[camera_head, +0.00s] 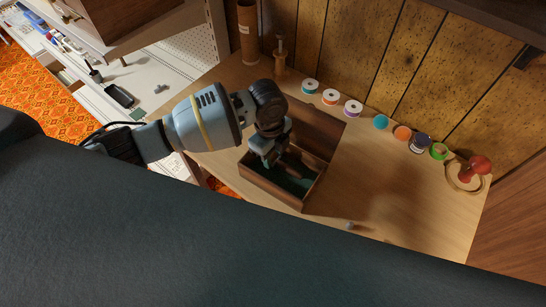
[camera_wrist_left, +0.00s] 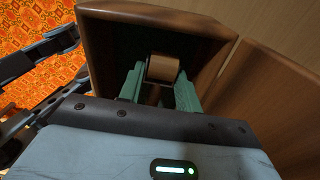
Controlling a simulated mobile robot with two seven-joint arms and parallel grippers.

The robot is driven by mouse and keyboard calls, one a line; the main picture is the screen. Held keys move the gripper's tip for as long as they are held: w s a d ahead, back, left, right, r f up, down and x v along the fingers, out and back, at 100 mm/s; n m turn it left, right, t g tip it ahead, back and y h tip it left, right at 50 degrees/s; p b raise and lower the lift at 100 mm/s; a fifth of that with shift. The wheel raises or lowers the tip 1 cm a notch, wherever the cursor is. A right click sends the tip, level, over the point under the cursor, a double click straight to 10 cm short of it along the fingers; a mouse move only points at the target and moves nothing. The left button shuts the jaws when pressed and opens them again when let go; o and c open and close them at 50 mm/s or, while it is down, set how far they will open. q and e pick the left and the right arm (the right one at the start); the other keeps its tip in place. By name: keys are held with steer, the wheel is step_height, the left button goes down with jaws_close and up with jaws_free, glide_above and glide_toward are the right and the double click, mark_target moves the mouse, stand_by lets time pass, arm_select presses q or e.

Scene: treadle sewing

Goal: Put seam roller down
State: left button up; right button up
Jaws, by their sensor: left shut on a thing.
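My left gripper (camera_head: 279,161) reaches down into the open wooden box (camera_head: 285,192) on the table in the head view. In the left wrist view the green fingers of the gripper (camera_wrist_left: 161,92) are shut on the seam roller (camera_wrist_left: 163,68), a pale wooden cylinder with a darker wooden part below it. The roller is at the mouth of the dark inside of the box (camera_wrist_left: 150,13). I cannot tell whether it touches the box floor. In the head view the gripper and box walls largely hide the roller. My right gripper is not in view.
Several thread spools (camera_head: 331,96) stand in a row behind the box along the panelled wall. A red-knobbed object (camera_head: 476,167) sits at the far right. The table (camera_head: 385,180) right of the box is mostly clear. A small grey item (camera_head: 349,225) lies near the front edge.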

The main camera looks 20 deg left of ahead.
arm_select(q)
steer(key=shift+f, duration=1.1)
steer(key=shift+f, duration=0.25)
steer(key=shift+f, duration=0.1)
